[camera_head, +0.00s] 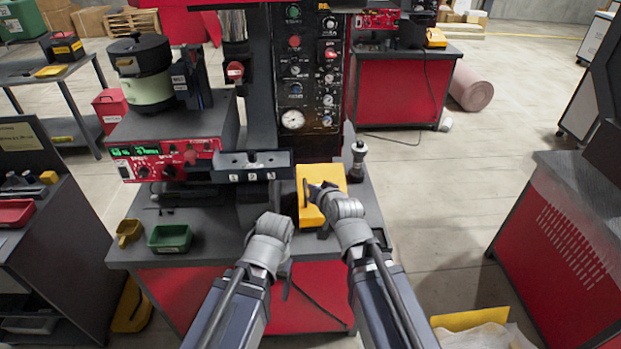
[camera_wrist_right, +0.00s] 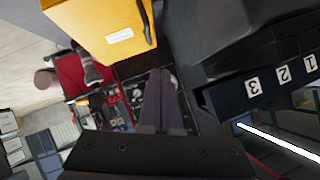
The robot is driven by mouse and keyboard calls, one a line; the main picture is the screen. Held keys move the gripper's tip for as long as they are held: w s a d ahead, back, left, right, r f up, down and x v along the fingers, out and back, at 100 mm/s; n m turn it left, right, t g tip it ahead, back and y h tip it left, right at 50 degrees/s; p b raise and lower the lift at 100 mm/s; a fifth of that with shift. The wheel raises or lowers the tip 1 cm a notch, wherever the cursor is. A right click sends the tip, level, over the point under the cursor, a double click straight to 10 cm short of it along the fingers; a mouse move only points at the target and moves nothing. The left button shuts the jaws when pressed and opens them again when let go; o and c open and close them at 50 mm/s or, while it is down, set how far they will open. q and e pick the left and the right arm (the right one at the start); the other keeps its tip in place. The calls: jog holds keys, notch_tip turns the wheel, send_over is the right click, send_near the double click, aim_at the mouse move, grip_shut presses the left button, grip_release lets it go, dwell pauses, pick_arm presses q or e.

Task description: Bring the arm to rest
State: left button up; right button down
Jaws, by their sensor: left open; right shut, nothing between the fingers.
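My left arm comes in from the lower left in the head view. Its gripper (camera_head: 287,280) shows only as a small dark part below the grey wrist, over the bench front; it is open, and I see nothing held in it. My right arm reaches up beside the yellow box in the head view, where its wrist hides much of its gripper. In the right wrist view the two fingers of my right gripper (camera_wrist_right: 160,76) are together, shut and empty.
The yellow box (camera_head: 331,175) has a dark handle and stands close to my right wrist. A dark tray (camera_head: 262,172) with numbered sections is left of it. A green bin (camera_head: 169,238) and a small yellow scoop (camera_head: 129,232) lie at the bench's left.

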jog(key=shift+v, duration=0.95)
jog(key=shift+a, duration=0.1)
jog(key=s+a+f+n+g+h, duration=0.1)
jog(key=s+a+f+n+g, duration=0.25)
jog(key=s+f+g, duration=0.5)
jog(key=s+d+f+n+g+h, duration=0.1)
jog(key=s+g, duration=0.1)
jog(key=s, duration=0.4)
jog(key=s+d+f+n+g+h, duration=0.2)
jog(key=s, duration=0.4)
jog(key=shift+s, duration=0.35)
jog(key=shift+d, duration=0.1)
dwell(0.4)
